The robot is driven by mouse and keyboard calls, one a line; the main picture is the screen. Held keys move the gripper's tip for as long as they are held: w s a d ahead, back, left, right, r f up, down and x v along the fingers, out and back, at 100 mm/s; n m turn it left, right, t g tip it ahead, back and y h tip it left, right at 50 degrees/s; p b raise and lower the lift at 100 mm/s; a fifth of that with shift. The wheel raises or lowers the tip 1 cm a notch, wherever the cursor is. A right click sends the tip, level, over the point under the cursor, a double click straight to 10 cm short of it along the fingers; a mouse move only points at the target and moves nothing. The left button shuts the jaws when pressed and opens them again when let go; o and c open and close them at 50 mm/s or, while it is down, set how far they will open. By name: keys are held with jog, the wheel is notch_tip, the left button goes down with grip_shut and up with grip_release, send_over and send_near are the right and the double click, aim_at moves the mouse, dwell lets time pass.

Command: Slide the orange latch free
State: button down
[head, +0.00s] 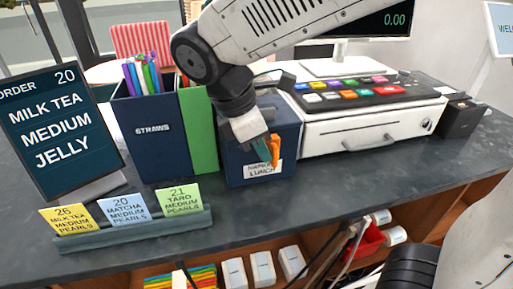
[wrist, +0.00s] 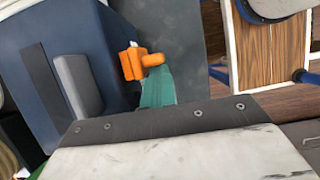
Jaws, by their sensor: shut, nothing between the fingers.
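The orange latch (head: 275,150) is on the front of a small navy box (head: 236,165) with a white label, which reads partly "LUNCH". In the wrist view the latch (wrist: 134,64) is a block with a short knob sticking out to the right. My gripper (head: 261,151) is in front of the box, pointing down, its teal fingers just left of the latch in the head view. In the wrist view my gripper (wrist: 160,88) is shut and empty, its tip right at the knob. I cannot tell whether they touch. My gripper hides part of the box front.
A straw holder (head: 155,150) and a green panel (head: 198,130) stand left of the box. A cash drawer (head: 365,131) stands close on its right. A card rack (head: 130,233) sits near the counter's (head: 330,185) front edge. The counter in front of the box is clear.

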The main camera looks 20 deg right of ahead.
jog(key=a+r, duration=0.7)
jog(key=r, duration=0.2)
jog(key=shift+w+a+r, duration=0.15)
jog(key=shift+a, duration=0.2)
jog(key=s+d+f+m+y, duration=0.1)
jog(key=s+d+f+m, duration=0.1)
jog(key=s+d+m, duration=0.2)
jog(key=s+d+f+m+t+y, duration=0.1)
jog(key=s+d+f+m+y, duration=0.1)
jog(key=d+m, duration=0.5)
jog(key=s+d+f+m+y, duration=0.1)
jog(key=s+d+f+m, duration=0.3)
jog(key=d, duration=0.5)
jog(key=shift+s+d+f+m+t, duration=0.15)
jog(key=shift+s+f+m+t, duration=0.15)
jog(key=shift+s+m, duration=0.9)
